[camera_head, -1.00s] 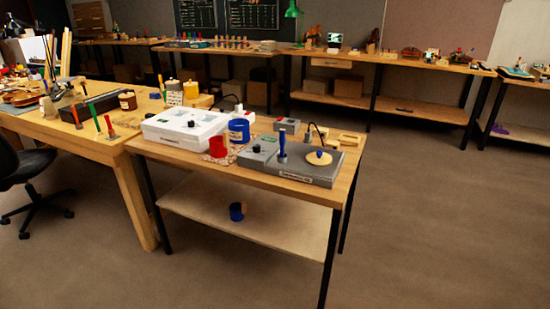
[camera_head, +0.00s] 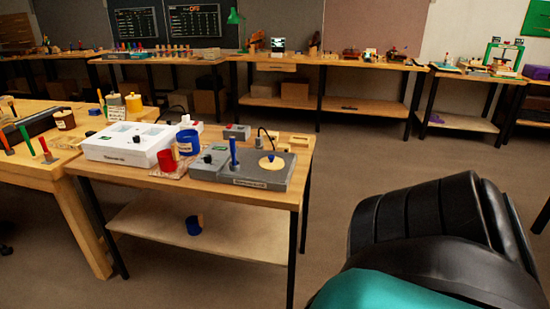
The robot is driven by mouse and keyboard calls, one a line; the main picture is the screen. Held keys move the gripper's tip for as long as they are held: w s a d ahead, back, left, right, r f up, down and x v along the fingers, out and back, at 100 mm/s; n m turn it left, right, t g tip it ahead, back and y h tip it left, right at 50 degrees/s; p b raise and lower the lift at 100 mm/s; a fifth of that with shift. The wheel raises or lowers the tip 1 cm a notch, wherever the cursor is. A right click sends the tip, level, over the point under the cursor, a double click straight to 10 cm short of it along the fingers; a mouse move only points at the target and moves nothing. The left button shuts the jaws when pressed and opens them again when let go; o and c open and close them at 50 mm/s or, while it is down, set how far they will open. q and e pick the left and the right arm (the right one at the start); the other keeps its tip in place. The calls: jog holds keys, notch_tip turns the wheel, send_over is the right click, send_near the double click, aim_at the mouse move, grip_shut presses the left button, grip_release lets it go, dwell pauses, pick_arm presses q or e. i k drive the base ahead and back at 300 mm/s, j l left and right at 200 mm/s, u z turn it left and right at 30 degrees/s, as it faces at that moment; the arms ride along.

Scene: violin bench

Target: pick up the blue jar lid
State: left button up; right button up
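I cannot pick out a blue jar lid for certain. A blue jar (camera_head: 188,143) with a pale label stands on the near bench, beside a red cup (camera_head: 167,160). A blue round thing (camera_head: 194,225) lies on the bench's lower shelf, with a tan piece against it; it is too small to tell what it is. A small blue knob (camera_head: 271,156) sits on a pale round disc on the grey device. Neither of my grippers is in view.
The near bench (camera_head: 225,191) also holds a white box device (camera_head: 128,143) and a grey device (camera_head: 248,170) with a blue upright handle. A large black ribbed shape with teal below (camera_head: 440,235) fills the lower right, close by. Open floor shows right of the bench.

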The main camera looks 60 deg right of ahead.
aim_at(270, 163)
jog(key=l, duration=1.15)
jog(key=k+l, duration=0.1)
jog(key=l, duration=2.25)
jog(key=l+u, duration=0.1)
jog(key=l, duration=1.1)
jog(key=k, duration=0.1)
